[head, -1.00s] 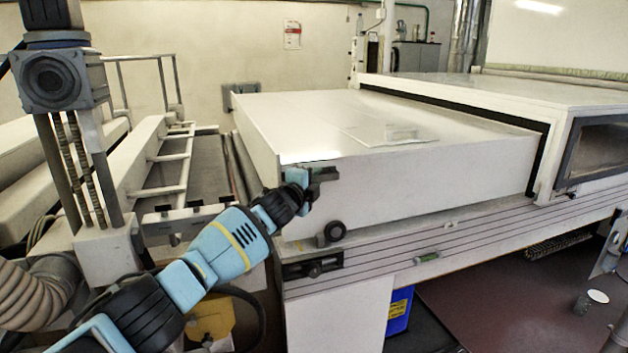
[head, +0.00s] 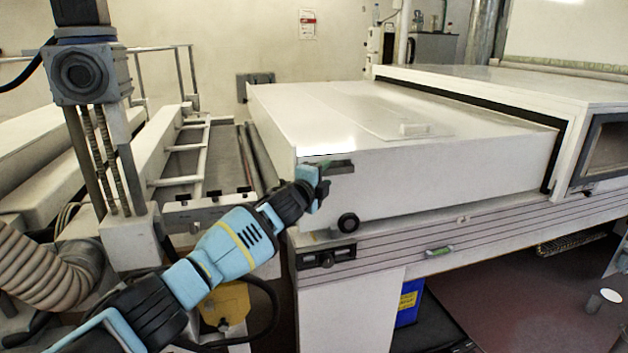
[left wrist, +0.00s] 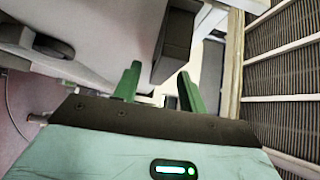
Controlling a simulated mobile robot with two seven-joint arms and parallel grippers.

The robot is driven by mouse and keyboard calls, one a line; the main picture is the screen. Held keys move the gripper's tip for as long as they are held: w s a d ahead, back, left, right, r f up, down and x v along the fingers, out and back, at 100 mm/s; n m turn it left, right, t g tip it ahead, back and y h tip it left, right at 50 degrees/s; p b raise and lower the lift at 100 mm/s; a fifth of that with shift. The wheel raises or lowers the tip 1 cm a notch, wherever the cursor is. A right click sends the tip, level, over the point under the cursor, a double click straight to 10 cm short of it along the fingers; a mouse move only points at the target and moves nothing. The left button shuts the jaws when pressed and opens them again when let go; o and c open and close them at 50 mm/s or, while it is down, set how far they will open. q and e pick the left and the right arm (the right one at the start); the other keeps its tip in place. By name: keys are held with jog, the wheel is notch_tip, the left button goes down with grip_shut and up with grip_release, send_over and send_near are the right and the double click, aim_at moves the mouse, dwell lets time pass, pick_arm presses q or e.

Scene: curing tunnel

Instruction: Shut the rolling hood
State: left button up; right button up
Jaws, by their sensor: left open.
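The rolling hood (head: 430,175) is a long, low white cover on rails, standing out to the left of the tunnel housing (head: 530,90). A dark handle (head: 340,166) sticks out from its front face near the left corner. My left gripper (head: 321,188) is just below and left of this handle, with its tips close to it. In the left wrist view, the green fingers (left wrist: 160,78) are apart, and the dark handle (left wrist: 176,42) lies ahead, roughly in line with the gap. I cannot tell whether they touch. My right gripper is not in view.
A black round knob (head: 348,223) sits low on the hood's front, above the striped side rail (head: 440,240). A grey post with a motor (head: 85,75) and a ladder-like frame (head: 190,150) stand at the left. A blue container (head: 408,303) is under the machine.

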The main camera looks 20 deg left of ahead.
pick_arm(q)
jog(key=s, duration=0.2)
jog(key=s+p, duration=0.1)
jog(key=shift+s+a+r, duration=0.1)
jog(key=shift+a+r, duration=0.2)
jog(key=shift+a, duration=0.05)
jog(key=shift+s+a+f, duration=0.15)
jog(key=shift+s, duration=0.4)
jog(key=shift+s+a+f, duration=0.1)
jog(key=shift+s, duration=0.45)
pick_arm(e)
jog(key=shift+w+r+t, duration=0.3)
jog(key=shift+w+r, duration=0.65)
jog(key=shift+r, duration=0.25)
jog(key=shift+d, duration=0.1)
